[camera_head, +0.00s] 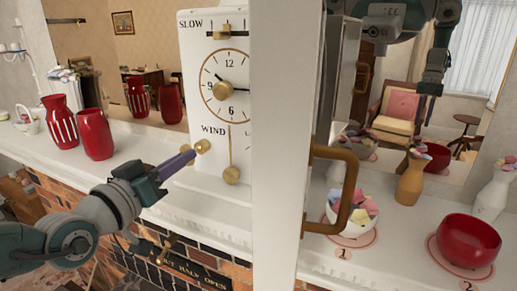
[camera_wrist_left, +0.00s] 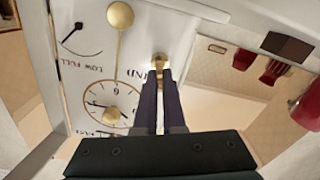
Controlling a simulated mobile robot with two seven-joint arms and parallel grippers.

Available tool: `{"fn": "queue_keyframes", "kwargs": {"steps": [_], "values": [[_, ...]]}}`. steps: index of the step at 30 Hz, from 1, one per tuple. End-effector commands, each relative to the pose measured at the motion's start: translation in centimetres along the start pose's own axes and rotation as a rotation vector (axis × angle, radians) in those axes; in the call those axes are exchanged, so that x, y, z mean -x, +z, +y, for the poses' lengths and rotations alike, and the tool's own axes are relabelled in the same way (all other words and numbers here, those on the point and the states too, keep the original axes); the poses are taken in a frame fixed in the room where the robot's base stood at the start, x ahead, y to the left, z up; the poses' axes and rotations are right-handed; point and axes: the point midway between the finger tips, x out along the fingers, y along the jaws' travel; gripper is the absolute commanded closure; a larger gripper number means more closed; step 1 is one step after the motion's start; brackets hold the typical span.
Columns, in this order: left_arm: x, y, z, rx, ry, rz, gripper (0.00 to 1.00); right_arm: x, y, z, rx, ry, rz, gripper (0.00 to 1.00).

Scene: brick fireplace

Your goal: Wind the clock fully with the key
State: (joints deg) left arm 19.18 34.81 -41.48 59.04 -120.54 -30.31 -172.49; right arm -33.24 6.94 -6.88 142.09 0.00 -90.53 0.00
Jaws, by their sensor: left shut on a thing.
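The white clock (camera_head: 217,130) stands on the mantel with a round dial, a SLOW lever at the top, a pendulum and the label WIND. The brass key (camera_head: 202,146) sits at the clock front beside WIND; it also shows in the wrist view (camera_wrist_left: 159,60). My left gripper (camera_head: 187,156) reaches in from the left, its dark fingers (camera_wrist_left: 160,95) shut on the key. The wrist view shows a LOW–FULL gauge (camera_wrist_left: 80,40), its needle lying off to one side. My right gripper is not directly visible.
The clock's white door (camera_head: 275,150) with its brass handle (camera_head: 340,190) stands open toward me, right of the dial. Red vases (camera_head: 95,135) stand left. A bowl (camera_head: 352,215), orange vase (camera_head: 411,180) and red bowl (camera_head: 468,241) stand right. A mirror behind reflects the room and me.

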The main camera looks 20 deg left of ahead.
Motion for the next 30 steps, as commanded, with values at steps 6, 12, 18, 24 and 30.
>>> {"fn": "queue_keyframes", "kwargs": {"steps": [6,12,18,24,30], "values": [[-0.1,-0.4,-0.1,-0.048,-0.007,0.001,1.0,1.0,-0.3,0.1,0.001,0.001,0.0,0.76],[-0.1,-0.5,0.0,-0.184,-0.007,0.0,1.0,2.6,-0.8,0.1,0.001,0.001,0.0,0.76],[-0.2,-0.2,0.0,-0.304,-0.004,0.001,0.9,3.4,-1.1,0.2,0.001,0.001,0.001,0.76],[-0.1,-0.1,0.0,-0.302,-0.002,0.001,0.67,3.3,-1.1,0.1,0.001,0.001,0.001,0.76],[-0.1,-0.1,0.0,-0.301,-0.002,0.001,0.58,3.3,-1.1,0.1,0.001,0.001,0.0,0.76]]}}
